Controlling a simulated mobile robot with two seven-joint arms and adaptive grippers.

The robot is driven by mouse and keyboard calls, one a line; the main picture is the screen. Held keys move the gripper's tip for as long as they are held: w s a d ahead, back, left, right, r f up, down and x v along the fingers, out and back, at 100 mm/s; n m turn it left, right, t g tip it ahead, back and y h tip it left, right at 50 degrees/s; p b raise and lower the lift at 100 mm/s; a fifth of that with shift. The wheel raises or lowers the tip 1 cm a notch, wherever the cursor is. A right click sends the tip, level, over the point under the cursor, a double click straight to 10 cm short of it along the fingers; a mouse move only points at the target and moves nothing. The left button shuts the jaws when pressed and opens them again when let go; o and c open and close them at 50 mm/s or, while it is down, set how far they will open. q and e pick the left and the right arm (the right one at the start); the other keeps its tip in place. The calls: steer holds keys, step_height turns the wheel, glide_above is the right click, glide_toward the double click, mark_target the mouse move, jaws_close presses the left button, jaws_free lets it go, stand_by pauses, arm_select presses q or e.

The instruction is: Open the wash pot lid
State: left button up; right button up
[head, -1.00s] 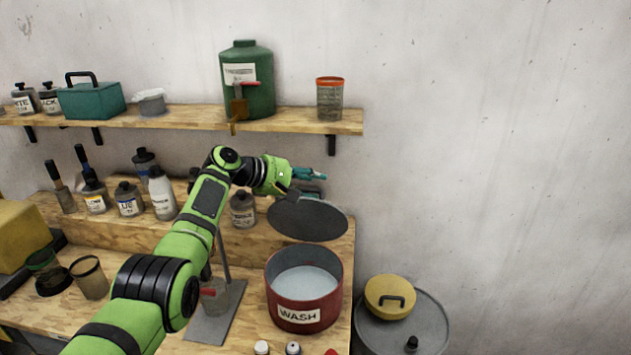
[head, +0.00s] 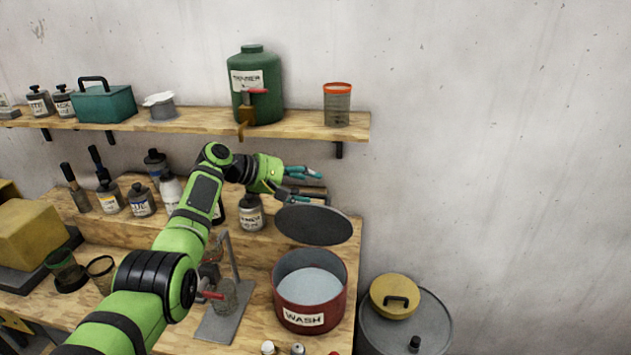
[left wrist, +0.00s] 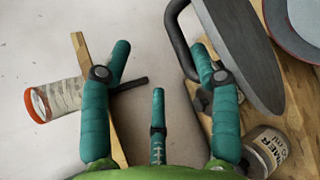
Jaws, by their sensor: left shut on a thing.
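The wash pot (head: 278,298) is dark red with a WASH label and stands on the bench, open at the top, with pale liquid inside. Its dark round lid (head: 314,226) is up in the air above and behind the pot's rim, clear of it. My right gripper is not in view.
A shelf (head: 200,122) above holds a green thinner jug (head: 254,95) and an orange-rimmed jar (head: 337,107). Several bottles stand behind my arm. A grey drum (head: 432,325) with a yellow lid (head: 385,288) on it stands right of the bench. The wall side at right is free.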

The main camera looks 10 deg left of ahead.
arm_select(q)
steer(key=s+a+r+t, duration=0.1)
steer(key=a+r, duration=0.5)
steer(key=shift+s+a+r+p, duration=0.15)
steer(key=shift+a+r+p, duration=0.05)
steer(key=shift+a+p, duration=0.2)
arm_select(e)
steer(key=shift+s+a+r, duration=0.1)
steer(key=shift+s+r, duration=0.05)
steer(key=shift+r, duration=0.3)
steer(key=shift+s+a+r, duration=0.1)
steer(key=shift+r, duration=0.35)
arm_select(q)
steer(key=v, duration=1.1)
steer(key=shift+a, duration=0.2)
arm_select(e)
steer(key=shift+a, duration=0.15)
